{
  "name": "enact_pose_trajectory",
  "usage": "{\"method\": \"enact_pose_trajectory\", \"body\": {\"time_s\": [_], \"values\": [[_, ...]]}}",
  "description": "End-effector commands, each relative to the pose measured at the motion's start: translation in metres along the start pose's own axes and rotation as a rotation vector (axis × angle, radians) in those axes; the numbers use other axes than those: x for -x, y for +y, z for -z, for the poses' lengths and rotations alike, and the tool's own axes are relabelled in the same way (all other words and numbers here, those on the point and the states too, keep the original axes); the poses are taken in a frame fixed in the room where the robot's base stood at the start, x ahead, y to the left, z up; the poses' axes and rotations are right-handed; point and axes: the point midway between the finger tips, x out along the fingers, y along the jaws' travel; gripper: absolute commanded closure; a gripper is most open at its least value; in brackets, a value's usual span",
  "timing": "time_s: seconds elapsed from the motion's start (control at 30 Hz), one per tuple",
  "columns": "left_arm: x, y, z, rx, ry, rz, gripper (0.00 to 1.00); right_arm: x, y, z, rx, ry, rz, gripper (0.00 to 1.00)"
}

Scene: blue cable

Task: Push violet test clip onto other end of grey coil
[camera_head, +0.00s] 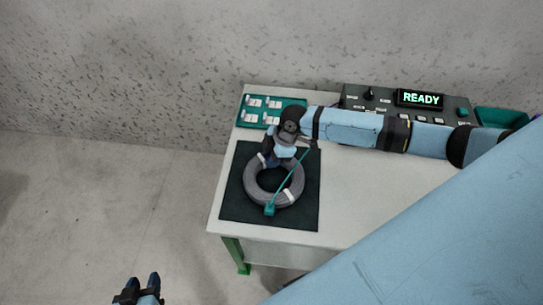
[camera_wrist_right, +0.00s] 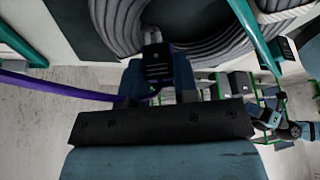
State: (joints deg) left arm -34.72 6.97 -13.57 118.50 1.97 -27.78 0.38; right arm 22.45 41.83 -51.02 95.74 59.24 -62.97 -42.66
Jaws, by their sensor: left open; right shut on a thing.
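The grey coil (camera_head: 246,187) lies on a black mat (camera_head: 235,208) near the table's left side. A teal clip (camera_head: 269,209) sits at the coil's front edge, with a teal lead running up across the coil. My right gripper (camera_head: 268,157) is at the coil's far side, shut on the violet test clip (camera_wrist_right: 158,68). In the right wrist view the clip is against or very close to the coil windings (camera_wrist_right: 190,28); whether it is seated cannot be told. The head view hides the clip behind the gripper. My left gripper (camera_head: 143,281) is open and empty, off the table at bottom left.
A teal tray (camera_head: 246,122) with several white parts stands at the back left. A tester (camera_head: 378,99) reading READY stands at the back, with a teal bin (camera_head: 497,115) to its right. A violet lead (camera_wrist_right: 60,88) crosses the wrist view's left. The table's middle right is clear.

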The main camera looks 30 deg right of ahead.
Motion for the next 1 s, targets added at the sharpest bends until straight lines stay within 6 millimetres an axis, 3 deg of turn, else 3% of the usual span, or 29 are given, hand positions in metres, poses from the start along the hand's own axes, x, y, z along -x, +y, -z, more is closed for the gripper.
{"method": "enact_pose_trajectory", "body": {"time_s": [1.0], "values": [[-0.0004,-0.0001,-0.0005,0.0,0.0,0.0,0.57,-0.0059,-0.0001,-0.0023,0.0,0.0,0.0,0.93]]}}
